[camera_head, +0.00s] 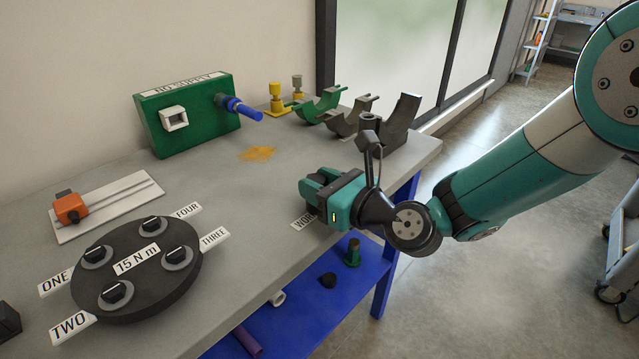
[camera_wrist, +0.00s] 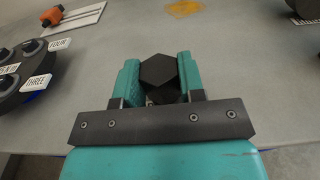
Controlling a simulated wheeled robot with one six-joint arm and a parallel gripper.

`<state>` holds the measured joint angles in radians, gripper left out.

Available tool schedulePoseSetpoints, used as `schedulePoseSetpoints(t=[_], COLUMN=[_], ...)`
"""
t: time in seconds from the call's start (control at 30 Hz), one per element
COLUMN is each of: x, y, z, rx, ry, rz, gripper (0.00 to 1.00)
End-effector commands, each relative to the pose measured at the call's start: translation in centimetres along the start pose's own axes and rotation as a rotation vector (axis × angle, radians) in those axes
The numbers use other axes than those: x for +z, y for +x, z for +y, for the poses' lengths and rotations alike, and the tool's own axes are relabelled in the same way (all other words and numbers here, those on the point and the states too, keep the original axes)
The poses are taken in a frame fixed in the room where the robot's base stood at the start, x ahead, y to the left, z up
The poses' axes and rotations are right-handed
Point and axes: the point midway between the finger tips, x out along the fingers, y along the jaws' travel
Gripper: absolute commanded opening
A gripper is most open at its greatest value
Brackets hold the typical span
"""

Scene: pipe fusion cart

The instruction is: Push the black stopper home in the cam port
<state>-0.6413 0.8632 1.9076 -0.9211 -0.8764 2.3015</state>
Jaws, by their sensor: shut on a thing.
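My gripper (camera_wrist: 159,78) is shut on a black six-sided piece, which I take to be the black stopper (camera_wrist: 158,70). Its flat hexagonal face shows between the teal fingers in the wrist view. In the head view my gripper (camera_head: 312,188) is over the right part of the grey bench, beside a partly hidden label, and the stopper is mostly hidden by the fingers. No port is clearly marked as the cam port. A green box (camera_head: 195,140) labelled NO SUPPLY has a white square socket (camera_head: 174,119) on its front, well apart from my gripper, and a blue plug (camera_head: 240,107).
A black round plate (camera_head: 140,295) with numbered knobs is at the front left. An orange block (camera_head: 70,207) sits on a white rail behind it. Green and grey saddles (camera_head: 350,118) stand at the back right. The middle of the bench (camera_head: 240,200) is clear. A blue shelf is below.

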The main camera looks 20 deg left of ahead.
Motion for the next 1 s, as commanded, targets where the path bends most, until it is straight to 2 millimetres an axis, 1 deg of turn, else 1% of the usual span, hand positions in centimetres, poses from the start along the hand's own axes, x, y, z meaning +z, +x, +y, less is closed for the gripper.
schedulePoseSetpoints(t=[0.27, 0.3, 0.37, 0.4, 0.43, 0.83, 0.93, 1.0], x=[-0.1, -0.1, -0.1, -0.1, -0.1, -0.1, -0.2, -0.3], y=[0.0, 0.0, 0.0, 0.0, 0.0, -0.1, -0.8, -1.7], z=[0.0, 0.0, 0.0, 0.0, 0.0, 0.0, -0.1, -0.1], rx=[0.001, 0.001, 0.001, 0.001, 0.001, 0.000, -0.001, -0.002], ry=[0.000, 0.000, 0.000, 0.000, 0.000, 0.000, 0.001, 0.003], rz=[0.003, 0.003, 0.003, 0.003, 0.003, 0.002, 0.003, 0.004], gripper=[0.12, 0.41, 0.55, 0.64, 0.66, 0.66, 0.66, 0.66])
